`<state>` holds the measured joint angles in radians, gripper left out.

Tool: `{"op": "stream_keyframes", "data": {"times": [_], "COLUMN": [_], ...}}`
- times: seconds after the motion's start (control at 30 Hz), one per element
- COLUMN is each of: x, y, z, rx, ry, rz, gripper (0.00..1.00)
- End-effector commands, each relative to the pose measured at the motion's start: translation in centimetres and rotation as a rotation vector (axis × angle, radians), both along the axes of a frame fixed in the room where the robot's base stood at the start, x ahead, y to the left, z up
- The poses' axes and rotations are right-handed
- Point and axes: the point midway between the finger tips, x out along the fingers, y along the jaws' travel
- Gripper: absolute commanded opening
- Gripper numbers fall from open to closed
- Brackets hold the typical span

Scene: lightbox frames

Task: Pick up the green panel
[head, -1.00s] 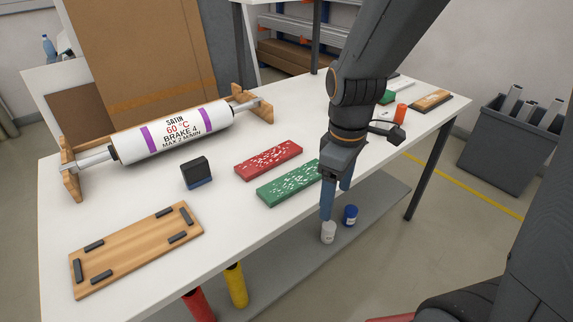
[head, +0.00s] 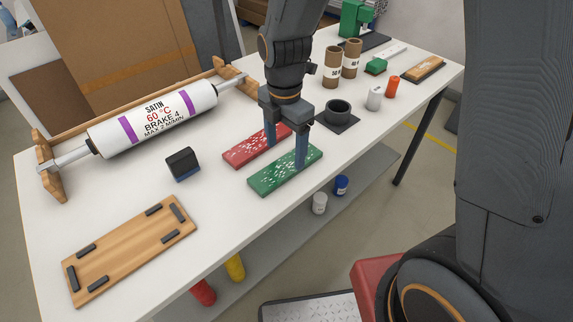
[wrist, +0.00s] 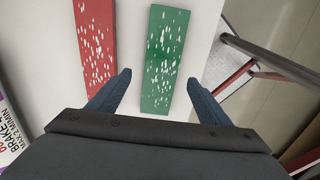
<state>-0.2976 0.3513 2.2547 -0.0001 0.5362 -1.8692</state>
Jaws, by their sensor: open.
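The green panel (head: 275,178) is a flat speckled slab lying on the white table near its front edge. In the wrist view the green panel (wrist: 163,60) runs away from me between the two fingers, a little right of centre. My gripper (head: 286,150) is open and empty, with blue fingers. One finger shows over the red panel's side and the other over the green panel in the head view. In the wrist view my gripper (wrist: 158,85) has a finger on each side of the near part of the green panel. I cannot tell the exact height of the fingertips.
A similar red panel (head: 248,150) lies just left of the green one, with a narrow gap. A dark block (head: 182,163), a wooden board (head: 125,250) and a white roller (head: 155,118) are to the left. A black ring (head: 338,112) on a plate and several small items are to the right.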

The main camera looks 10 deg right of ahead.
Motion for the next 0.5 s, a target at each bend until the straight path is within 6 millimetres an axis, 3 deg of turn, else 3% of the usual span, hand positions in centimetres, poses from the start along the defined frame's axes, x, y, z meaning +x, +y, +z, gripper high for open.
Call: {"op": "stream_keyframes", "data": {"times": [0.3, 0.5], "x": [-0.1, 0.0], "y": [-0.4, -0.5], "z": [-3.6, -4.6], "rx": [0.000, 0.000], "ry": [0.002, 0.000], "rz": [-0.005, -0.006], "gripper": [0.72, 0.72]}}
